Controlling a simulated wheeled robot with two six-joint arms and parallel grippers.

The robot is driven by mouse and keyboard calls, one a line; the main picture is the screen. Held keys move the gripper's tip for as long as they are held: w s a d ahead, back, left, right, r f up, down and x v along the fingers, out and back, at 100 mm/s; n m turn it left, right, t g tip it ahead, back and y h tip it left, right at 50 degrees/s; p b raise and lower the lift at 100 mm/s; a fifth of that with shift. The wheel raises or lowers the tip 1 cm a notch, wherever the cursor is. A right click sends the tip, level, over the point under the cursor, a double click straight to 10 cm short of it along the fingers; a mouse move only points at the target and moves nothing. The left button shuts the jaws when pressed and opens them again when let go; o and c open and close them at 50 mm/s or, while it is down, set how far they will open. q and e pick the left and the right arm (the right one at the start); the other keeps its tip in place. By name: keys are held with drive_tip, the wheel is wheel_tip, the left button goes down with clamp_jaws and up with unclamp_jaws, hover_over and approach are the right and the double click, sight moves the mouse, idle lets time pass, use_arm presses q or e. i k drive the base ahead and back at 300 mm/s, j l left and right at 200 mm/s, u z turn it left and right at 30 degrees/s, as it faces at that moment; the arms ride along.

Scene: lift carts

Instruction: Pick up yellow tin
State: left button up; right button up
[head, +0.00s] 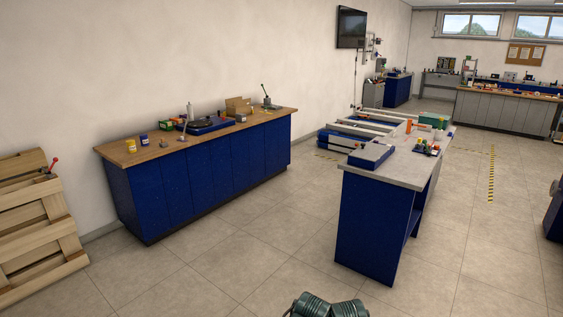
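A small yellow tin (131,146) stands upright near the left front end of the wood-topped blue workbench (112,150), along the left wall. A small white and blue tin (144,139) stands just right of and behind it.
The bench also holds a white bottle (190,111), a cardboard box (238,105) and a dark blue device (208,125). Wooden pallets (35,225) lean at the far left. A grey-topped blue table (400,172) stands right of centre. Open tiled floor (220,270) lies between.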

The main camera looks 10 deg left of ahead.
sight(131, 145)
drive_tip(key=i+j+u, duration=0.3)
drive_tip(key=i, duration=0.6)
drive_tip(key=i+u, duration=0.3)
drive_tip(key=i, duration=0.6)
drive_tip(key=i+l+u, duration=0.15)
drive_tip(key=i+u, duration=0.25)
drive_tip(key=i, duration=0.2)
drive_tip(key=i+l+u, duration=0.35)
drive_tip(key=i, duration=0.25)
drive_tip(key=i+l+u, duration=0.8)
drive_tip(key=i+l, duration=0.15)
drive_tip(key=l, duration=0.25)
